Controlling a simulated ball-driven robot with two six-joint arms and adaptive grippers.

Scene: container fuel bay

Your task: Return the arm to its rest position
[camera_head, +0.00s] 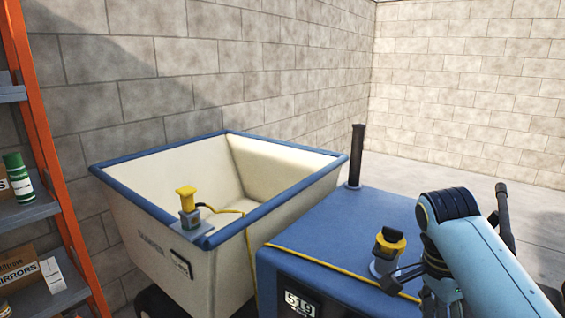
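My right arm (480,255) comes in from the lower right, light blue with a dark joint. Its dark gripper (397,279) points left, low over the blue cart top. Its fingertips are close beside the grey base of a yellow-and-black cap (390,240); I cannot tell whether they touch it. The fingers are small and partly hidden by the arm, so their opening is unclear. My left arm and gripper are not in view.
A cream bin with a blue rim (150,155) stands left of the blue cart (350,225). A yellow nozzle (187,200) with a hose sits on its corner. A black post (356,155) rises behind. An orange shelf (45,150) stands left. Floor (545,215) is open at right.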

